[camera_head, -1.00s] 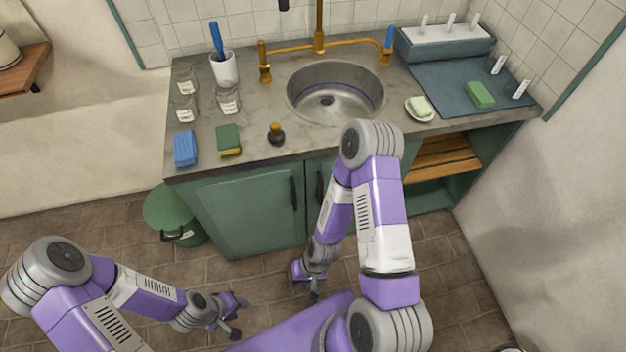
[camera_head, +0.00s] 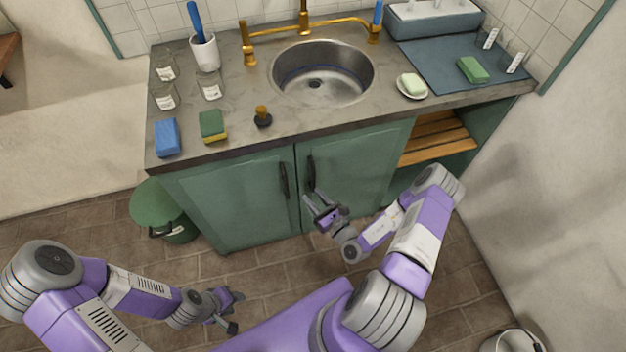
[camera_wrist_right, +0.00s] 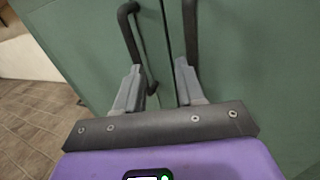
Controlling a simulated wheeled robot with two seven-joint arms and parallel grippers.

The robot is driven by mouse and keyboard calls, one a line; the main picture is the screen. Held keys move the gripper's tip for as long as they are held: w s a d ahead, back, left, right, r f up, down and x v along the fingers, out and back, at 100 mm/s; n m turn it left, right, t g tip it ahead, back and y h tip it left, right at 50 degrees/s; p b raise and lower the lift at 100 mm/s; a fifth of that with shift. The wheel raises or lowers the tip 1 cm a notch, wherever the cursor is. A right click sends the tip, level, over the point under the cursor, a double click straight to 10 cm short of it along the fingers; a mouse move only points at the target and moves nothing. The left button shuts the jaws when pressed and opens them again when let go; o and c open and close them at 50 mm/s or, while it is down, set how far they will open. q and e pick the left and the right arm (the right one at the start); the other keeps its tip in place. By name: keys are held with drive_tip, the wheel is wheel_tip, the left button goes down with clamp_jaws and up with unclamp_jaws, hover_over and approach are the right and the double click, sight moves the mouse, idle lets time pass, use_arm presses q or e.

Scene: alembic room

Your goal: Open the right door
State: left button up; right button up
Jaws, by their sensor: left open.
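The right door (camera_head: 358,160) of the green cabinet is closed, with a dark vertical handle (camera_head: 310,173) near its left edge. The handle also shows in the right wrist view (camera_wrist_right: 190,32), its lower part hidden behind a finger. My right gripper (camera_head: 317,203) is open in front of the doors, near that handle's lower end. In the right wrist view its two fingers (camera_wrist_right: 157,85) stand apart with the door seam between them and nothing gripped; contact with the handle cannot be told. My left gripper (camera_head: 232,310) is open and empty, low over the floor at left.
The left door (camera_head: 235,195) is closed, its handle (camera_head: 283,180) close beside the right one. The countertop (camera_head: 290,125) overhangs the doors. A green bin (camera_head: 160,208) stands at left, an open slatted shelf (camera_head: 435,140) at right. A bucket (camera_head: 512,342) is at bottom right.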

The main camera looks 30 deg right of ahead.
sight(314, 180)
drive_tip(key=w+d, duration=0.1)
drive_tip(key=w, duration=0.1)
drive_tip(key=w+d+m+h+b, duration=0.1)
drive_tip(key=w, duration=0.2)
drive_tip(key=w+d+h+b, duration=0.1)
drive_tip(key=w, duration=0.1)
drive_tip(key=shift+w+d+f, duration=0.15)
drive_tip(key=shift+d+f, duration=0.15)
drive_tip(key=shift+f, duration=0.1)
clamp_jaws()
